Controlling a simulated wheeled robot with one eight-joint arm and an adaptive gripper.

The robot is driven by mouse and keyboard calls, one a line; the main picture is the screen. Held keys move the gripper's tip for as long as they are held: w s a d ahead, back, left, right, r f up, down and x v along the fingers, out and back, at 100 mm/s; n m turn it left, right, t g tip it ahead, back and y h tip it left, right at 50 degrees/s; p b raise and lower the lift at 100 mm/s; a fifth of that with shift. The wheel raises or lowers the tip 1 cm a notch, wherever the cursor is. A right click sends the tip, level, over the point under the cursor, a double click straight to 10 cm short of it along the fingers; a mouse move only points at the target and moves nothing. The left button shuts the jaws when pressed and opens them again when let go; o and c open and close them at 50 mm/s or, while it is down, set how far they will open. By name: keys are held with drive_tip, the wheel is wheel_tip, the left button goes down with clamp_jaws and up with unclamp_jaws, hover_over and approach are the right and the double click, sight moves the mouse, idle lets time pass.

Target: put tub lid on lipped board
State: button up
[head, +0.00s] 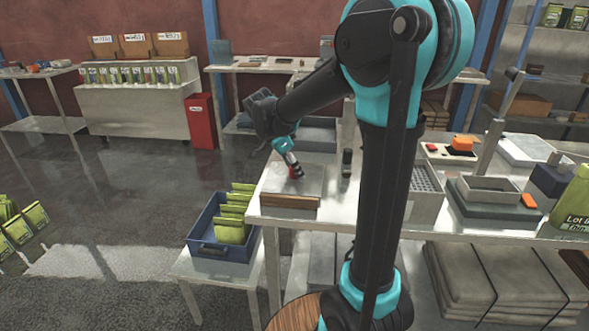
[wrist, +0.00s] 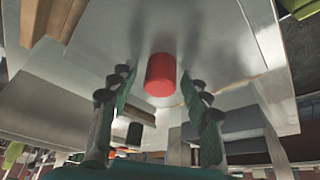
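The lipped board (head: 305,178) is a flat grey board with a wooden lip (head: 290,201) along its near edge, on the left end of the long table. A small red, rounded piece (head: 296,173), which I take to be the tub lid, is at the board. In the wrist view the red piece (wrist: 160,74) shows beyond the fingertips, against the pale grey surface. My gripper (wrist: 158,88) has its fingers spread wide, with a clear gap on either side of the red piece. In the head view my gripper (head: 294,166) reaches down over the board; its fingertips are small there.
A small dark upright item (head: 346,162) stands right of the board. A blue crate (head: 215,251) with green packets is at the lower left. A perforated grey box (head: 426,188) and a shallow grey tray (head: 488,190) are on the table to the right.

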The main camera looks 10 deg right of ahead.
drive_tip(key=shift+r, duration=0.1)
drive_tip(key=v, duration=1.2)
